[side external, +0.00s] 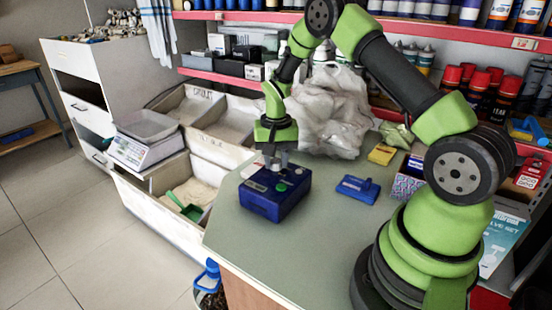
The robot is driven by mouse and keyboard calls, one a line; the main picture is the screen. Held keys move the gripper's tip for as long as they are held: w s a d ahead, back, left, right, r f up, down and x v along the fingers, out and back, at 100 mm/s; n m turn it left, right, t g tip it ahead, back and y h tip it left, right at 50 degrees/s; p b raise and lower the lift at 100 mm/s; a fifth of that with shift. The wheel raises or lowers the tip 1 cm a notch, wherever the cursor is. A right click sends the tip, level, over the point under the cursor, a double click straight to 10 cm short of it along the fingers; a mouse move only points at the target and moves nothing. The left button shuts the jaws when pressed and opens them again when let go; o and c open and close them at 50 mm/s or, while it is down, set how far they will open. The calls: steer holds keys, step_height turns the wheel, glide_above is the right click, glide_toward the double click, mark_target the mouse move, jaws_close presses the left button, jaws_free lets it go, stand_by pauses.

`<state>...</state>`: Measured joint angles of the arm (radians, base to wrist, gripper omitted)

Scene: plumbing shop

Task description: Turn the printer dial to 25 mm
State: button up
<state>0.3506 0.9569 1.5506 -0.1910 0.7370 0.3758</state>
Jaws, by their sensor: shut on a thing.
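The printer (267,206) is a small blue box on the grey-green counter top, near its left edge. My gripper (275,165) points straight down at the back part of the printer's top. Its fingers are shut on the dial there, which is mostly hidden by the fingers. The dial's scale and its setting are too small to read in this view.
A blue block-like tool (358,189) lies on the counter right of the printer, with a yellow pack (382,153) behind it. White plastic bags (330,110) are heaped behind my gripper. Bins and a scale (146,140) stand left. Counter around the printer's front is clear.

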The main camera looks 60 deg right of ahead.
mark_target(276, 161)
steer(key=shift+m, duration=0.5)
stand_by(0.3)
steer(key=o, duration=0.9)
steer(key=shift+o, duration=0.2)
steer(key=shift+r, duration=0.1)
step_height(276, 161, up, 10)
